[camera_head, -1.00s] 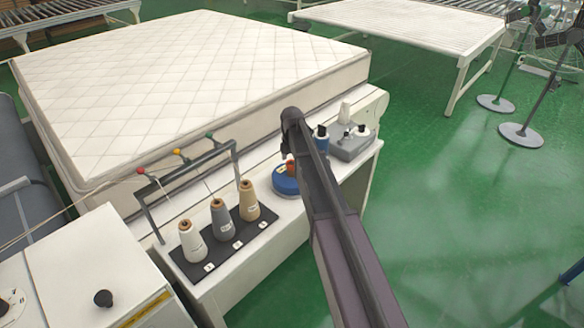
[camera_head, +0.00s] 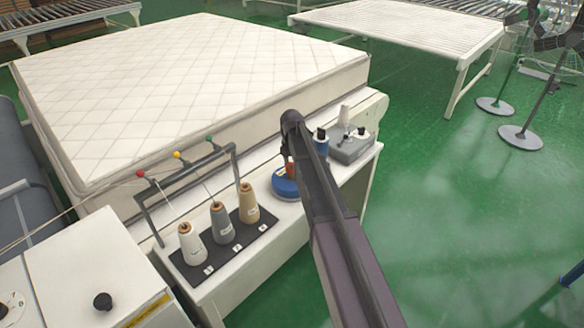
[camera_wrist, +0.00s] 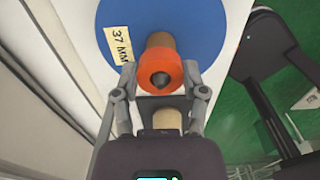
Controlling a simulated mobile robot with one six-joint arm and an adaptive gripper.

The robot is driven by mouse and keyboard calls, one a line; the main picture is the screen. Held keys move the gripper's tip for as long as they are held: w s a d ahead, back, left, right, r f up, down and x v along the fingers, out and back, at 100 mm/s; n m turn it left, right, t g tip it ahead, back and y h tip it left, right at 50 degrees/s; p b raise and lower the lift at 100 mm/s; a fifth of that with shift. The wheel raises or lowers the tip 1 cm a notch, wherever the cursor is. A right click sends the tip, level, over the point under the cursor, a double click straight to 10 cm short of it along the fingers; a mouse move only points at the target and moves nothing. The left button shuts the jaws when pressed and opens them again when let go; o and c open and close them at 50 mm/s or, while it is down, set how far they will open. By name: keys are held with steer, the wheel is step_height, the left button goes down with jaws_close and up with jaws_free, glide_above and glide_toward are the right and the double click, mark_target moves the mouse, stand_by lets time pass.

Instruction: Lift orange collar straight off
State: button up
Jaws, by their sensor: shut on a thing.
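The orange collar (camera_wrist: 179,74) sits between my fingers in the wrist view, its dark round hole facing the camera. My gripper (camera_wrist: 160,72) is shut on it from left and right. A tan post (camera_wrist: 159,40) shows just beyond the collar, above the round blue base (camera_wrist: 190,25). I cannot tell how much of the post is inside the collar. In the head view a sliver of the collar (camera_head: 291,166) shows above the blue base (camera_head: 284,187). My arm hides most of the gripper there.
Several thread cones, including a grey one (camera_head: 222,226), stand on a dark tray left of the blue base. A grey device (camera_head: 352,149) and a dark blue bottle (camera_head: 321,134) stand right of my arm. The mattress (camera_head: 185,80) lies behind the white bench (camera_head: 255,257).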

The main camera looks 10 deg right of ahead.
steer(key=shift+r, duration=0.15)
step_height(320, 180, up, 3)
steer(key=p, duration=0.3)
steer(key=s+a+r+p, duration=0.1)
steer(key=s+a+p, duration=0.1)
steer(key=s, duration=1.3)
steer(key=shift+s+a+r, duration=0.3)
steer(key=shift+s+r, duration=0.05)
steer(key=shift+s, duration=0.05)
